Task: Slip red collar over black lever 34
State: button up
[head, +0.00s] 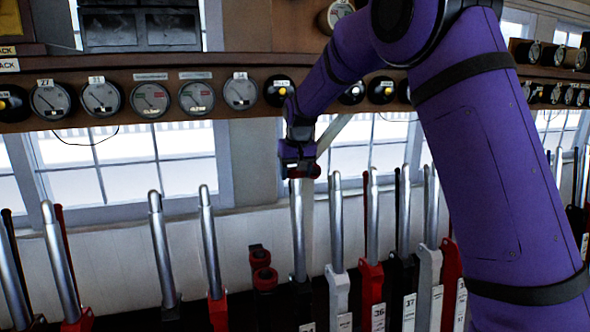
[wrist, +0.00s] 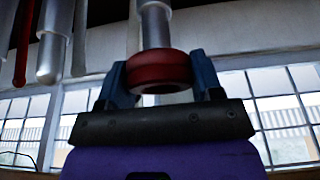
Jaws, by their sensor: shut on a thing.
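My gripper (head: 300,172) is shut on a red collar (wrist: 158,71). In the wrist view the collar sits between the two blue fingers of my gripper (wrist: 160,82). In the head view my gripper is at the top of a steel lever (head: 298,235) with a dark lower part; its number cannot be read. The lever also shows in the wrist view (wrist: 155,28), lined up with the collar and meeting it. A grey stretch shows on the collar's other side; I cannot tell whether the lever passes through the ring or lies behind it. The fingers partly hide the collar in the head view.
Other levers (head: 337,225) stand close on the right, and more (head: 210,245) on the left. A wooden shelf with round gauges (head: 196,97) runs behind my arm. Windows are behind.

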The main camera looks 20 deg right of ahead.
aim_at(296, 183)
jog(key=shift+s+f, duration=0.15)
jog(key=shift+f, duration=0.75)
jog(key=shift+s+f, duration=0.15)
jog(key=shift+f, duration=0.75)
jog(key=o, duration=1.1)
jog(key=shift+r, duration=0.1)
jog(key=v, duration=0.9)
dwell(0.4)
